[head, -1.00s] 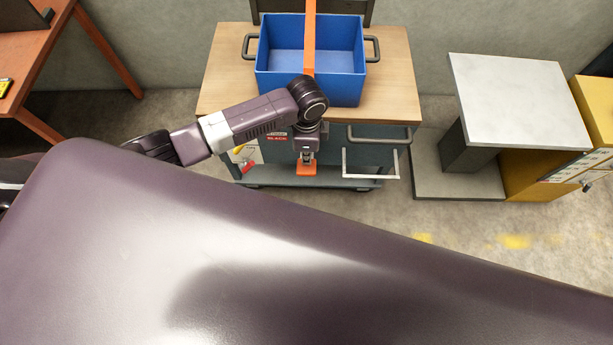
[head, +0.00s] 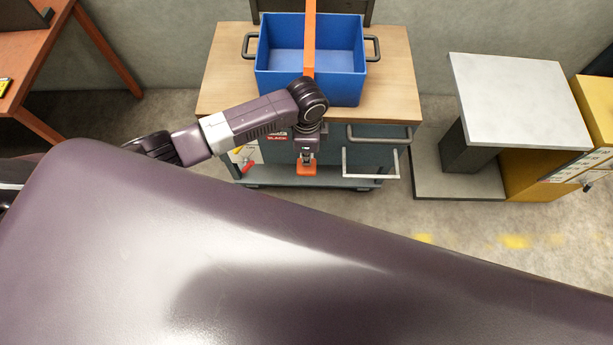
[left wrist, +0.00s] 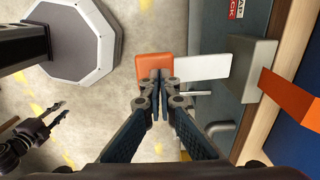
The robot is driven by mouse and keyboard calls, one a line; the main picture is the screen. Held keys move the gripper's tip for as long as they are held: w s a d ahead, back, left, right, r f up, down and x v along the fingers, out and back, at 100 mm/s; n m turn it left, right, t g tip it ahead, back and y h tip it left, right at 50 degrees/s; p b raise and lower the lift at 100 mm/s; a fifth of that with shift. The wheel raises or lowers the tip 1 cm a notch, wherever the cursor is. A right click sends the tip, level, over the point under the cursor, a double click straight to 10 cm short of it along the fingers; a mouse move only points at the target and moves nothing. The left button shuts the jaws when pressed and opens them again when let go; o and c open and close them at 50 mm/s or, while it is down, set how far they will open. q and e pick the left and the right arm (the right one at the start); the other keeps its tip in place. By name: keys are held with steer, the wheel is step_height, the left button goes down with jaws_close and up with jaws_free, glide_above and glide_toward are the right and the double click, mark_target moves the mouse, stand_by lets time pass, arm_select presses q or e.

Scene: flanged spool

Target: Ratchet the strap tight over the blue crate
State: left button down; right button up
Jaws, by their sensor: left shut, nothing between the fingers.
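The blue crate (head: 310,88) stands open on the wooden top of a cart. An orange strap (head: 309,40) runs over it from back to front and also shows in the left wrist view (left wrist: 292,97). In that view a grey block (left wrist: 255,70) sits at the cart's edge, with a pale lever (left wrist: 203,67) leading to an orange grip (left wrist: 154,66). My left gripper (left wrist: 157,78) is shut and empty, its fingertips right at the orange grip; contact is unclear. In the head view my left gripper (head: 307,157) hangs before the cart. My right gripper (left wrist: 58,117) seems open, far from the strap.
The cart (head: 400,85) has a light handle rail (head: 370,177) at its front right. A grey-topped stand (head: 515,100) and a yellow cabinet (head: 540,180) are at right. A reddish table (head: 40,50) is at far left. Floor between is clear.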

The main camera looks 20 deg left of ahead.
arm_select(q)
step_height(320, 180, down, 7)
steer(key=b, duration=0.3)
steer(key=shift+s+f, duration=0.1)
step_height(320, 180, up, 8)
steer(key=p, duration=0.8)
steer(key=shift+f, duration=0.1)
step_height(320, 180, down, 8)
steer(key=b, duration=0.5)
step_height(320, 180, up, 8)
steer(key=p, duration=0.8)
steer(key=shift+r, duration=0.2)
steer(key=shift+f, duration=0.2)
